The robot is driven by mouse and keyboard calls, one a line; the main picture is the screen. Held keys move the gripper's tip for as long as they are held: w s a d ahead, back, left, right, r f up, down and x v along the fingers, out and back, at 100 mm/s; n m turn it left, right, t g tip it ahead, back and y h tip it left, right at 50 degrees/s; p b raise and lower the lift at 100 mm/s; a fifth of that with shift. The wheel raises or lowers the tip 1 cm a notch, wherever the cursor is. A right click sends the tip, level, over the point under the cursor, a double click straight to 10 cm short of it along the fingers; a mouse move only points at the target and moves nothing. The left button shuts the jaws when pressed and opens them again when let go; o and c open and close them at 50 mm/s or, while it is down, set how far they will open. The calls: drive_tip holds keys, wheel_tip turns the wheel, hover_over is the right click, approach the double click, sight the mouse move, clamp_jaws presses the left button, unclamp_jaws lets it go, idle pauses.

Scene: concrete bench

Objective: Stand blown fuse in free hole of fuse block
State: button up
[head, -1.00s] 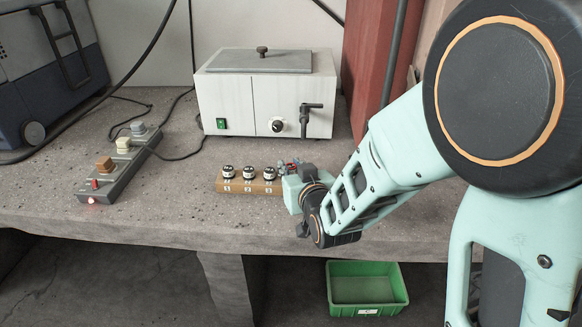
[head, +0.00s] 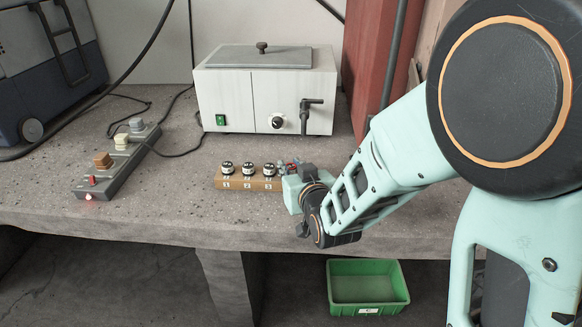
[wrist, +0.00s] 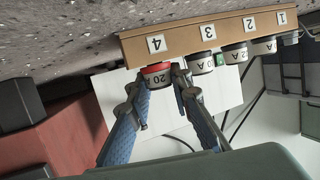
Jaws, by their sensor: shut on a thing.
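The wooden fuse block (head: 248,183) stands near the bench's front edge. In the wrist view the block (wrist: 205,38) appears upside down, numbered 1 to 4. Black-and-white fuses (head: 245,169) stand at numbers 1, 2 and 3. My gripper (wrist: 160,83) is shut on a fuse with a red band and a white label reading 20, the blown fuse (wrist: 157,77). This fuse is at number 4, against or very near the block; I cannot tell how deep it sits, and hole 4 is hidden. In the head view my gripper (head: 291,173) hides the block's right end.
A white box with a tap (head: 265,95) stands behind the block. A grey power strip (head: 120,160) with plugs and cables lies to the left. A green bin (head: 368,310) is below the bench edge. Bench between strip and block is clear.

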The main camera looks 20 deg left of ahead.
drive_tip(key=o, duration=1.1)
drive_tip(key=shift+c, duration=0.2)
drive_tip(key=shift+r, duration=0.15)
